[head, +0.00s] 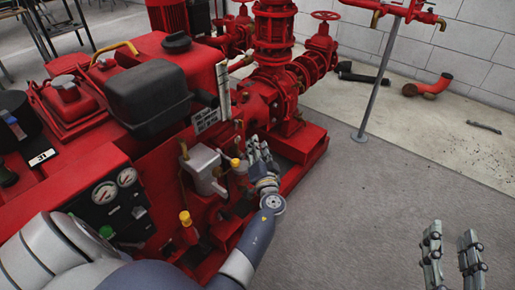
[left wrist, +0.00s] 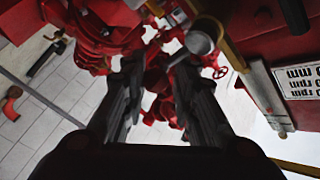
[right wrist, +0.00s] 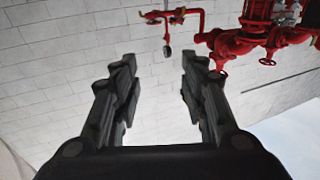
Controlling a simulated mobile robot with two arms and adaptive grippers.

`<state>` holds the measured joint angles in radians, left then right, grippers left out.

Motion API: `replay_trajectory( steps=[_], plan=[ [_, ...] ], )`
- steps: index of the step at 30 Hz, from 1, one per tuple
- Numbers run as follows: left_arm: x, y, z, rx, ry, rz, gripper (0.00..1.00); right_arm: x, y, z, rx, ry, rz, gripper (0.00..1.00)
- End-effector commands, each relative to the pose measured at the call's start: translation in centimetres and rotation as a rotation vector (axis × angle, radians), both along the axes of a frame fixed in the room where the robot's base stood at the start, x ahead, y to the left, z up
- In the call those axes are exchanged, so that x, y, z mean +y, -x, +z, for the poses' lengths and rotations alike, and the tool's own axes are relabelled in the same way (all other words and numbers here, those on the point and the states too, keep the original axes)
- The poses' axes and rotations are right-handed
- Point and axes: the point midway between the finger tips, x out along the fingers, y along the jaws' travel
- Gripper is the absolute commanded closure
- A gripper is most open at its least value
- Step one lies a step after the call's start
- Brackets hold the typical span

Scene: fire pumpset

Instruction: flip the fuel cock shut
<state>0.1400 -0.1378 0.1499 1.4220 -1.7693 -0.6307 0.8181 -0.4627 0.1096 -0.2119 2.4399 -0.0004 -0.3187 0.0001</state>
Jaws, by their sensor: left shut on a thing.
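My left gripper (head: 260,148) is at the near side of the red pump set, just right of a grey canister (head: 205,168) and a small yellow knob (head: 236,163). In the left wrist view its fingers (left wrist: 156,68) are closed in on a small part, with a grey cylindrical cup (left wrist: 205,38) close to the right fingertip. The fuel cock is largely hidden by the fingers, and its lever angle cannot be made out. My right gripper (head: 451,234) is open and empty above the floor at the lower right; its parted fingers also show in the right wrist view (right wrist: 157,65).
The red engine (head: 185,55) with a black tank (head: 148,97) and a gauge panel (head: 115,200) fills the left. A red valve and pipe stack (head: 275,80) stands behind my left gripper. A grey post (head: 378,85) stands at the right. The floor (head: 370,200) between is clear.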

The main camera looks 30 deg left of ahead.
Motion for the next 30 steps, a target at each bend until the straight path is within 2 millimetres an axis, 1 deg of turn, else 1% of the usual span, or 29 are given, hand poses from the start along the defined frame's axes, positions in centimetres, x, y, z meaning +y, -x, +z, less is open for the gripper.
replay_trajectory(
  steps=[2,4,8,14,18,23,30],
  plan=[
    [0.0,0.0,-0.1,0.002,0.005,-0.001,0.97,0.0,0.0,0.1,0.002,0.000,0.000,0.60],
    [0.0,0.0,-0.1,0.010,0.004,-0.001,0.98,-0.1,0.0,-0.6,0.038,0.010,-0.002,0.60],
    [0.0,0.0,-0.1,0.037,0.004,0.001,0.98,-0.6,0.3,-3.0,0.156,0.040,-0.010,0.60],
    [0.0,-0.1,-0.5,0.086,0.001,0.001,0.98,-1.4,1.4,-6.8,0.350,0.088,-0.023,0.60],
    [0.0,-0.1,-0.7,0.119,-0.001,0.001,0.98,-2.0,2.7,-9.3,0.485,0.121,-0.031,0.60],
    [-0.1,-0.1,-0.9,0.156,-0.003,0.001,0.98,-3.0,4.6,-11.9,0.641,0.157,-0.041,0.60],
    [-0.1,-0.1,-1.2,0.213,-0.007,0.000,0.98,-4.4,8.5,-15.2,0.874,0.208,-0.057,0.60]
  ],
)
